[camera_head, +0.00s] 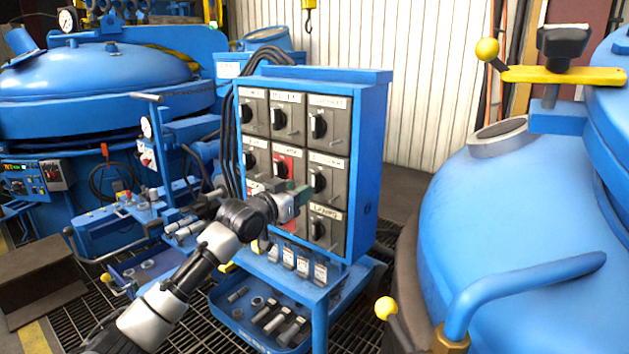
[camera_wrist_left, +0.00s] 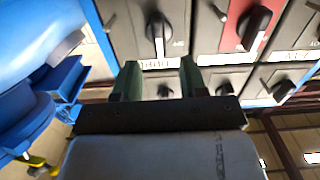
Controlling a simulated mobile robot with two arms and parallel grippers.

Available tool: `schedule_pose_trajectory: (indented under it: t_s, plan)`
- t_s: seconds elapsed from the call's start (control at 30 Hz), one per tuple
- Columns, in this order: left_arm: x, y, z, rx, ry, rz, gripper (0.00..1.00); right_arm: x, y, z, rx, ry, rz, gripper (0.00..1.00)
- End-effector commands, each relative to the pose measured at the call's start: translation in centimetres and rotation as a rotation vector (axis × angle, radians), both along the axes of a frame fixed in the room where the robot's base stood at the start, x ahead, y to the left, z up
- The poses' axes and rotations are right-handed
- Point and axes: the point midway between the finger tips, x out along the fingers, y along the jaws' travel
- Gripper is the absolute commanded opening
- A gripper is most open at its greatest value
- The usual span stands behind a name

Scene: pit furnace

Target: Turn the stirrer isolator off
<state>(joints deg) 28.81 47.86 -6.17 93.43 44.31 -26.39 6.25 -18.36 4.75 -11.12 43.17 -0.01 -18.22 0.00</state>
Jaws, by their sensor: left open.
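The blue isolator cabinet (camera_head: 372,150) stands upright in the head view, with several grey switch panels in rows, each with a black rotary knob and a white label. The labels are too small to read surely, so I cannot tell which is the stirrer isolator. My left gripper (camera_head: 300,196) is in front of the lower part of the panels and hides some of them. In the left wrist view its green fingers (camera_wrist_left: 160,78) are apart with nothing held. A black knob (camera_wrist_left: 157,27) on a grey panel lies just beyond the fingertips. My right gripper is not in view.
A red panel (camera_wrist_left: 238,27) with a knob is beside that grey panel. Big blue furnace vessels stand at the left (camera_head: 90,75) and right (camera_head: 530,220), the right one close.

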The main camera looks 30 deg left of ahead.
Motion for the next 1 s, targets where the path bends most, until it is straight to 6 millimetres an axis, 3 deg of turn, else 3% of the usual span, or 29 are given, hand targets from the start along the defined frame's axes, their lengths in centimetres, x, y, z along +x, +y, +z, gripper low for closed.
schedule_pose_trajectory:
  t_s: [0.1,0.3,0.5,0.77,1.0]
  plan:
    - [2.4,-0.2,0.2,-0.003,-0.002,0.000,0.43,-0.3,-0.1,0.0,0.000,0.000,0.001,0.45]
    - [5.3,-0.5,0.0,0.000,0.001,0.000,0.43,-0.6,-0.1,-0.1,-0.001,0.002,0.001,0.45]
    - [6.4,-0.6,0.0,0.002,0.001,-0.001,0.43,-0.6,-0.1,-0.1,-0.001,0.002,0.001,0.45]
    - [6.5,-0.6,-0.1,0.002,0.002,-0.001,0.43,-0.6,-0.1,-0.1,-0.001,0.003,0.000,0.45]
    - [6.4,-0.6,-0.1,0.003,0.002,-0.001,0.06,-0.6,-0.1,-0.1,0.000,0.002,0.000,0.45]
